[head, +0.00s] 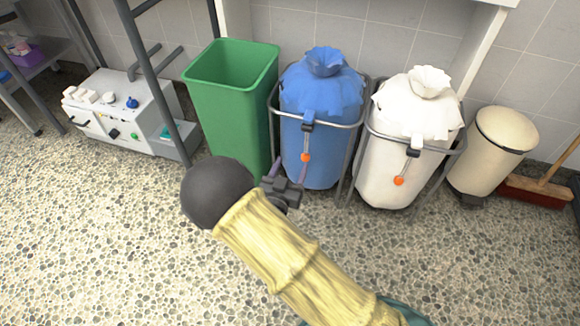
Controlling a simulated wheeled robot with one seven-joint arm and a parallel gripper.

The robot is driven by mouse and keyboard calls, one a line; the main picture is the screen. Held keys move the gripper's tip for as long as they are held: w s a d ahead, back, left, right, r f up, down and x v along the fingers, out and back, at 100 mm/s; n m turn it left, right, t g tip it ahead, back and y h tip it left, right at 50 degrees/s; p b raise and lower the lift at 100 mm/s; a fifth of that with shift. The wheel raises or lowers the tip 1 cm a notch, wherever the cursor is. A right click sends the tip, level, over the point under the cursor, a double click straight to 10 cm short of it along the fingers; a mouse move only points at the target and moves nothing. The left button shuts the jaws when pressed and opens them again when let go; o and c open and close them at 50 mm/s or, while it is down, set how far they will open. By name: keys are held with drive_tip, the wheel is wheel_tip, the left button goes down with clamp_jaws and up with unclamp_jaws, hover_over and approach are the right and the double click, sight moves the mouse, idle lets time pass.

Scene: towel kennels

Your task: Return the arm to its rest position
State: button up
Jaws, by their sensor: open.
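My arm, in a yellow sleeve, reaches from the bottom right up to the middle of the head view. My gripper (286,182) is at its far end, partly hidden behind the dark round wrist joint and the sleeve. Its jaws are open, and I see nothing between them. In the picture it overlaps the lower left of the blue bag (322,105); I cannot tell how far apart they are. The blue bag stands upright in a metal frame with an orange tag hanging in front.
A green bin (232,100) stands left of the blue bag. A white bag (415,115) in a frame, a cream pedal bin (492,150) and a broom (540,188) stand to the right. A white machine (120,110) is at the left. The pebbled floor in front is clear.

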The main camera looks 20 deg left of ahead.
idle(0.4)
drive_tip(key=w+d+r+m+g+p, duration=0.1)
drive_tip(key=w+d+r+g+p, duration=0.3)
drive_tip(key=d, duration=0.4)
drive_tip(key=w+d+r+m+g+p, duration=0.1)
drive_tip(key=w+d+r+g+p, duration=0.15)
drive_tip(key=d+r+g, duration=0.5)
drive_tip(key=s+d+r+g+h+p, duration=0.1)
drive_tip(key=s+d+r+p, duration=0.1)
drive_tip(key=s+d+r, duration=0.4)
drive_tip(key=s+d+r+n+g+p, duration=0.1)
drive_tip(key=s+d, duration=0.4)
drive_tip(key=d, duration=0.3)
drive_tip(key=s+d+r+g+h+p, duration=0.1)
drive_tip(key=s+d+r+g+p, duration=0.1)
drive_tip(key=s+d+r, duration=0.4)
drive_tip(key=w+d+r+p+v, duration=0.1)
drive_tip(key=w+p+v, duration=0.2)
drive_tip(key=p+v, duration=1.4)
drive_tip(key=w+d+p+v, duration=0.1)
drive_tip(key=w+p+v, duration=0.3)
drive_tip(key=p+v, duration=1.3)
drive_tip(key=w+r+p, duration=0.1)
drive_tip(key=p, duration=0.2)
drive_tip(key=shift+d, duration=0.1)
